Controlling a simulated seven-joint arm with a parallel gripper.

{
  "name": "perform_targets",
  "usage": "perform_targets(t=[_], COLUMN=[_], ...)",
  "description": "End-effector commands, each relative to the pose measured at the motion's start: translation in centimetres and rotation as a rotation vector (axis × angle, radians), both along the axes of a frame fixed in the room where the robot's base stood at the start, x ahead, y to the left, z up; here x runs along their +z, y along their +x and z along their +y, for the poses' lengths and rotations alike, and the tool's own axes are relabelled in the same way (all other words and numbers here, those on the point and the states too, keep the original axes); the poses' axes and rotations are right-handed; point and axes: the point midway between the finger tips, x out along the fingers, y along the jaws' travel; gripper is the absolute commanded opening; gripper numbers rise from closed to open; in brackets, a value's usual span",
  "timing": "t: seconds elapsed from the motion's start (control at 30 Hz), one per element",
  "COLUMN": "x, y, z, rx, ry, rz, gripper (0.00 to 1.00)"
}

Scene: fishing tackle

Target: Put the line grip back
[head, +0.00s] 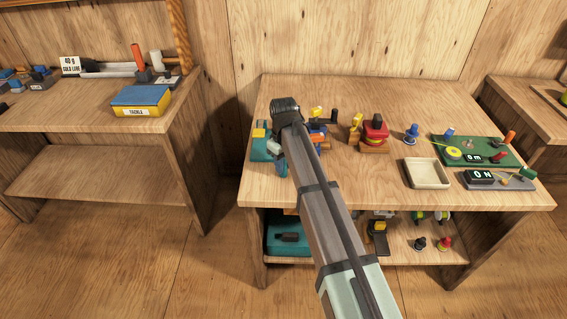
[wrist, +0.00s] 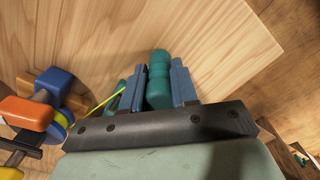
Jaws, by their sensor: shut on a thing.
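In the wrist view, my gripper (wrist: 157,88) has its two blue fingers closed on a teal, rounded piece (wrist: 159,70), which appears to be the line grip. It stands up between the fingers above pale wood. A thin yellow line (wrist: 108,102) runs from a blue and orange reel (wrist: 40,100) toward a teal part beside the left finger. In the head view, my gripper (head: 279,161) is at the left of the middle table, beside a teal base (head: 259,150). My arm hides part of this area, and the held piece is hard to make out there.
A red and yellow device (head: 375,132) stands on the middle table, with a cream tray (head: 427,173) and a green board (head: 480,152) to its right. Bare tabletop (head: 385,185) lies near the front edge. A lower shelf holds several small items.

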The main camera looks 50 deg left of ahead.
Motion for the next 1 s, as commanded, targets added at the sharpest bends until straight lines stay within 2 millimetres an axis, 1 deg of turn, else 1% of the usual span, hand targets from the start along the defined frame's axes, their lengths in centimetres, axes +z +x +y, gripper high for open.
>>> perform_targets(t=[0.17, 0.2, 0.43, 0.47, 0.77, 0.87, 1.0], x=[-0.2, -0.3, -0.2, -0.2, 0.0, 0.8, 2.9], y=[0.0, 0.0, 0.0, 0.0, 0.0, 0.0, 0.0], z=[0.0, 0.0, 0.0, 0.0, 0.0, 0.1, 0.1], rx=[0.0, 0.0, 0.0, 0.0, 0.0, 0.0, 0.0], ry=[0.0, 0.0, 0.0, 0.0, 0.0, 0.001, 0.002], rz=[0.0, 0.0, 0.0, 0.0, 0.0, -0.001, -0.001], gripper=[0.0, 0.3, 0.52, 0.54, 0.54, 0.54, 0.54])
